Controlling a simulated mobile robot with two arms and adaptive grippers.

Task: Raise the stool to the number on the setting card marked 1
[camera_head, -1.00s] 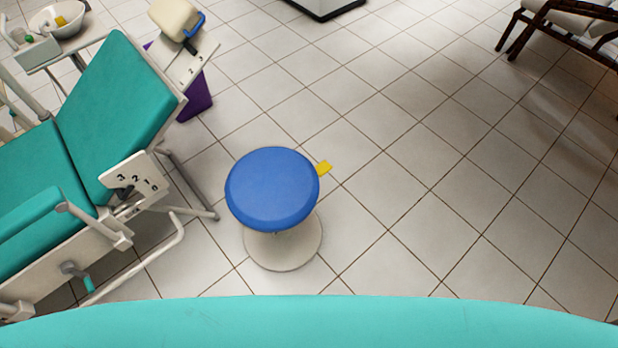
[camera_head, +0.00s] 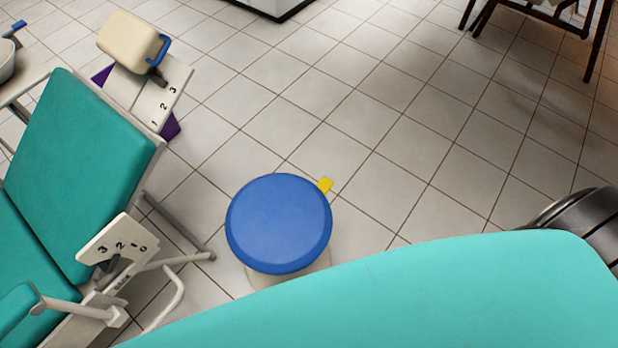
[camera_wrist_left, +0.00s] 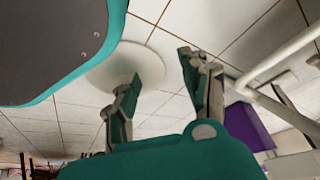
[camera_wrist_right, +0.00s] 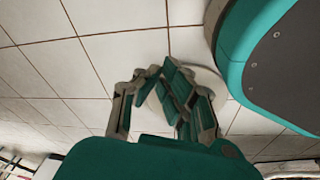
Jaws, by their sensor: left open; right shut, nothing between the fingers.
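The stool has a round blue seat (camera_head: 279,223) and a yellow tab (camera_head: 325,185) at its upper right edge. Its pale base (camera_head: 262,279) is mostly hidden by the seat and the teal shape in front. No height number on the stool can be read, and I see no setting card marked 1. My left gripper (camera_wrist_left: 158,66) is open and empty in the left wrist view. My right gripper (camera_wrist_right: 158,68) is shut and empty in the right wrist view. Neither gripper shows in the head view, and neither is seen touching the stool.
A teal dental chair (camera_head: 85,165) stands at the left. It carries a 3-2-1-0 scale plate (camera_head: 115,245) and a 1-2-3 plate (camera_head: 160,98) by the cream headrest (camera_head: 132,42). Dark-framed furniture (camera_head: 540,15) stands at the upper right. The tiled floor right of the stool is clear.

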